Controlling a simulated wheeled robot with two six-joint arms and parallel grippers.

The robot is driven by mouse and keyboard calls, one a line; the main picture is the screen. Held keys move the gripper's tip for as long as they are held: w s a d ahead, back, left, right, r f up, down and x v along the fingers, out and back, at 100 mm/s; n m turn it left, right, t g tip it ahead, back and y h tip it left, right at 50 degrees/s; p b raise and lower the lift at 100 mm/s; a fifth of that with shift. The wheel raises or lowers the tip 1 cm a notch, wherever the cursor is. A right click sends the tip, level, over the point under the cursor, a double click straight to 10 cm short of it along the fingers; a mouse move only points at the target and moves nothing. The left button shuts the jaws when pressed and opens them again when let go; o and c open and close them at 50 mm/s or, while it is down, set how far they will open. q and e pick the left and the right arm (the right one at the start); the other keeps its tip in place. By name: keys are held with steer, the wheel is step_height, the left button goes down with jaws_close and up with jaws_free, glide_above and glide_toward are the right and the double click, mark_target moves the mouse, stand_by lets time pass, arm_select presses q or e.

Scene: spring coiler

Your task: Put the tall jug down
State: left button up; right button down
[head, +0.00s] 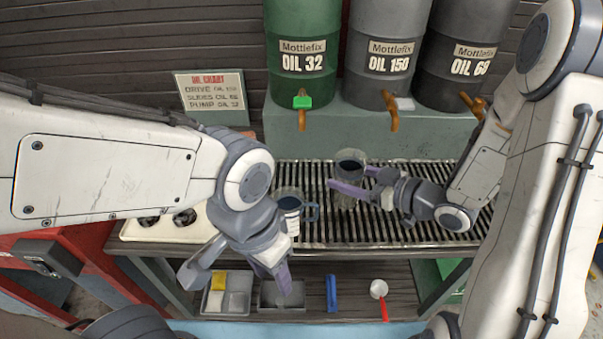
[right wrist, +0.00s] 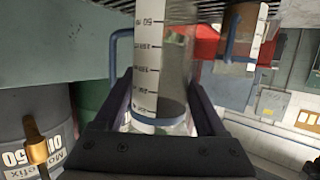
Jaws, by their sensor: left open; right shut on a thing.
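The tall jug (head: 349,158) is clear, with a dark inside at its mouth, and stands upright over the slatted grate in the head view. My right gripper (head: 350,180) is shut around its body. In the right wrist view the tall jug (right wrist: 165,65) fills the space between the fingers, with a white measuring scale and a blue handle at the left. I cannot tell whether its base touches the grate. My left gripper (head: 238,274) is open and empty, in front of the bench's near edge.
A second jug (head: 291,203) with a blue handle is on the left, partly hidden by my left wrist. Oil drums (head: 303,50) with taps stand behind the grate (head: 420,220).

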steer(key=shift+w+a+r+b, duration=0.1)
steer(key=shift+w+a+b, duration=0.15)
steer(key=shift+a, duration=0.15)
steer(key=shift+w+a+b, duration=0.15)
steer(key=shift+a+b, duration=0.05)
steer(key=shift+a, duration=0.2)
steer(key=x, duration=0.8)
steer(key=p+x, duration=0.1)
steer(key=x, duration=0.3)
steer(key=shift+w+r, duration=0.15)
steer(key=shift+r, duration=0.2)
steer(key=shift+f, duration=0.35)
arm_select(q)
steer(key=shift+f, duration=0.5)
steer(key=shift+f, duration=0.1)
arm_select(e)
steer(key=shift+f, duration=0.25)
jaws_free()
steer(key=shift+r, duration=0.1)
